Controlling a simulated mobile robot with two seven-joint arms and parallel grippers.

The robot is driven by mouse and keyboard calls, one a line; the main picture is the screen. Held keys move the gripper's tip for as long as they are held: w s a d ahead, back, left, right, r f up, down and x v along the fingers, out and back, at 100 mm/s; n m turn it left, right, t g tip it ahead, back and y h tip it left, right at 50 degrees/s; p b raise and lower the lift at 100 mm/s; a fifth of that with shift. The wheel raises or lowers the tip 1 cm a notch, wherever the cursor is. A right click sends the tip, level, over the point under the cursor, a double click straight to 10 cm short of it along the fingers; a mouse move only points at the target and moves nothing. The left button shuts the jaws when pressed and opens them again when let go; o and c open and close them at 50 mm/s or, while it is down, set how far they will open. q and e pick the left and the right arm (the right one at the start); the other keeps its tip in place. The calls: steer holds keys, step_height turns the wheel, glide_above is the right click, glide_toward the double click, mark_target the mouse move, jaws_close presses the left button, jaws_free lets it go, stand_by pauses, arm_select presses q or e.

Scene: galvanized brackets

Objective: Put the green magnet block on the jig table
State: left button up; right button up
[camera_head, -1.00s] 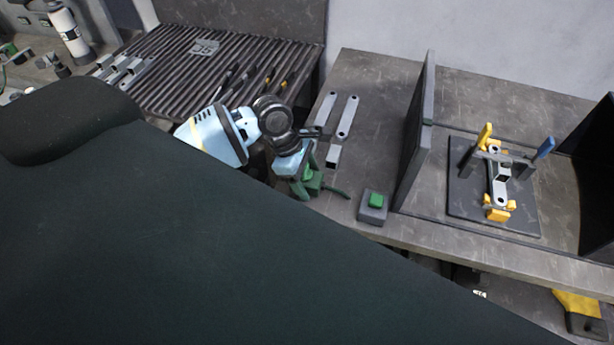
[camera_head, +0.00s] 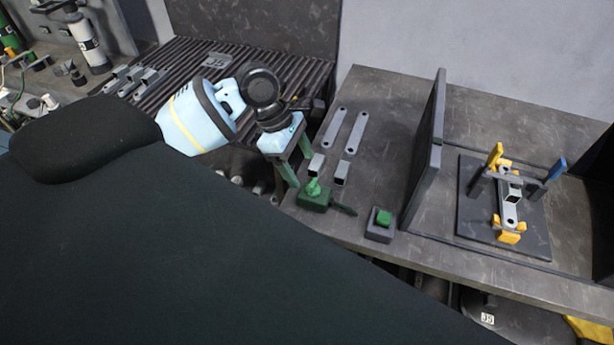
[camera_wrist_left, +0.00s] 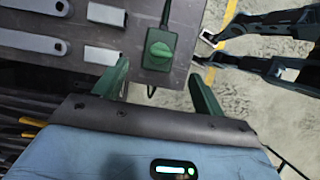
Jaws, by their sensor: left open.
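The green magnet block (camera_head: 314,198), with a green knob on top and a dark tail, sits on the grey steel table (camera_head: 395,95) near its front left edge. It also shows in the left wrist view (camera_wrist_left: 160,50), flat on the tabletop. My left gripper (camera_head: 289,170) has green fingers and is open and empty, just above and to the left of the block. In the left wrist view its fingertips (camera_wrist_left: 160,74) are spread on either side, short of the block. My right gripper cannot be made out with certainty.
Two long flat brackets (camera_head: 347,131) and two short grey pieces (camera_head: 342,172) lie behind the block. A grey box with a green button (camera_head: 380,224) stands to its right. An upright dark screen (camera_head: 424,150) separates these from the clamped jig plate (camera_head: 480,231). A slatted table (camera_head: 180,75) is left.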

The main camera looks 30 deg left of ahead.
arm_select(q)
steer(key=shift+v, duration=0.95)
steer(key=shift+f, duration=0.1)
stand_by(1.3)
